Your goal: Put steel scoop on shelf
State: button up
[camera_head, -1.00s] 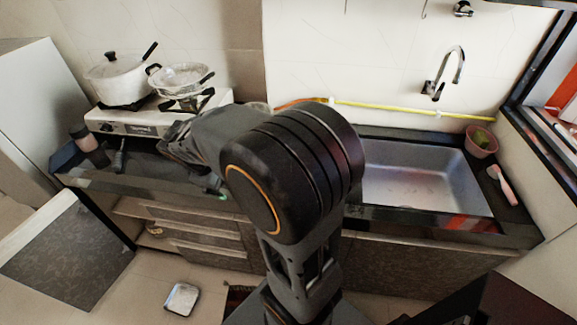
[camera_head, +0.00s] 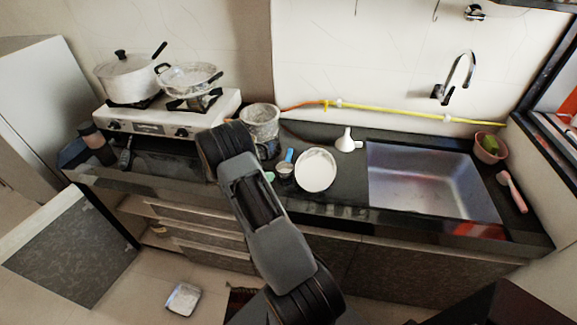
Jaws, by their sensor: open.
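I cannot pick out the steel scoop for certain. A small grey cup-like item (camera_head: 285,172) with a blue piece (camera_head: 289,156) by it stands on the counter, left of a white round plate (camera_head: 316,170). I cannot tell whether it is the scoop. An open shelf space (camera_head: 135,210) shows below the counter at the left, beside drawers; I cannot tell whether it is the task's shelf. My arm rises from the bottom centre to a dark joint left of centre. My gripper does not show; the arm hides the counter behind it.
A speckled metal pot (camera_head: 260,122), white funnel (camera_head: 348,140) and sink (camera_head: 430,180) line the counter. The stove (camera_head: 150,122) carries two pots. A pink bowl (camera_head: 490,148) and pink brush (camera_head: 512,190) are right. An open cabinet door (camera_head: 75,245) juts out low left.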

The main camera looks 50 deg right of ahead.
aim_at(283, 168)
jog(key=shift+f+p+x, duration=0.15)
jog(key=shift+p+x, duration=0.4)
jog(key=shift+x, duration=1.8)
jog(key=shift+f+p+x, duration=0.1)
jog(key=shift+p+x, duration=0.4)
jog(key=shift+x, duration=1.9)
jog(key=shift+a, duration=0.1)
jog(key=shift+w, duration=0.1)
jog(key=c, duration=1.1)
jog(key=shift+r, duration=0.15)
